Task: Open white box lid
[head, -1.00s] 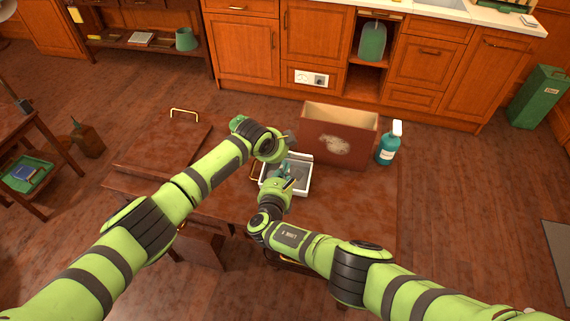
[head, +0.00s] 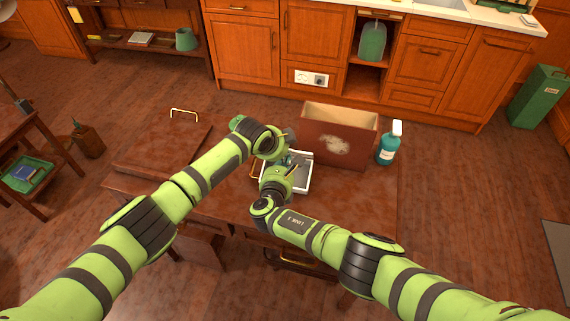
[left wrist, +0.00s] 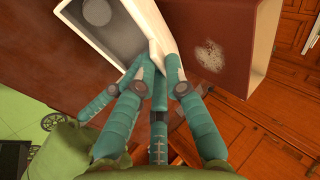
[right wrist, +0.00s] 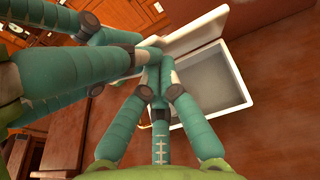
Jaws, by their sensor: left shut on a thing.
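The white box (head: 305,184) sits on the brown table, and its grey inside shows in the left wrist view (left wrist: 68,35) and right wrist view (right wrist: 240,85). Its white lid (right wrist: 200,32) is raised and tilted at the side by the brown crate. My left gripper (left wrist: 157,62) is shut on the lid's edge. My right gripper (right wrist: 158,82) is over the box close to the left fingers. Its fingers overlap the box and lid in view, so whether it is open is unclear. My arms hide part of the box in the head view.
An open brown crate (head: 340,150) stands right behind the box. A teal bottle (head: 387,147) is to its right. The table (head: 350,205) is bare at the front right. A brass handle (head: 184,112) stands at its back left.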

